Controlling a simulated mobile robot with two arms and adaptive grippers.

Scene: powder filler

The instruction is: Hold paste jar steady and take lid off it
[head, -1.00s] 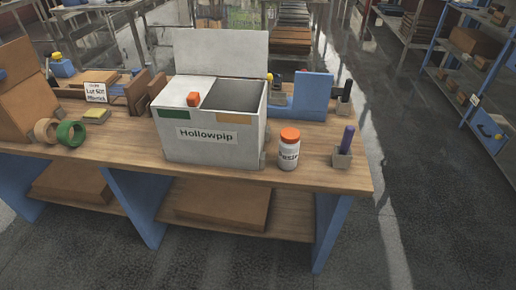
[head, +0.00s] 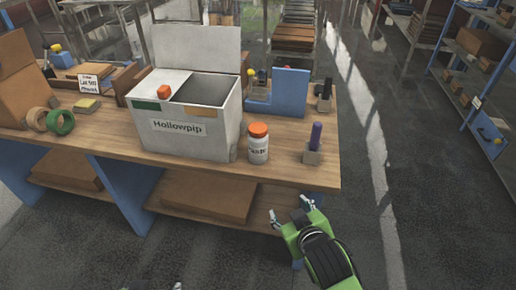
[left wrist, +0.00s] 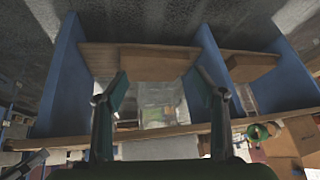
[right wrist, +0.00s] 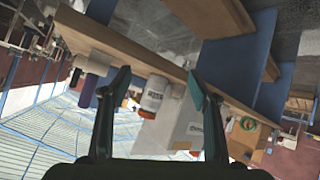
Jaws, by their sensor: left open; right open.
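The paste jar (head: 258,152) is white with a dark-lettered label and stands upright near the table's front edge. Its orange lid (head: 258,130) is on top. The jar (right wrist: 154,98) also shows in the right wrist view, between the finger lines but farther away. My right gripper (head: 291,208) is open and empty, in front of and below the table edge, apart from the jar. Only a small tip of my left gripper (head: 178,287) shows at the head view's bottom edge. In the left wrist view my left gripper (left wrist: 163,84) is open and empty, facing the table's lower shelf.
A grey box marked Hollowpip (head: 185,135) stands just left of the jar. A purple pen-like item in a grey holder (head: 312,157) stands to the right. Tape rolls (head: 60,122) lie at the left. A brown board (head: 212,205) lies on the lower shelf.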

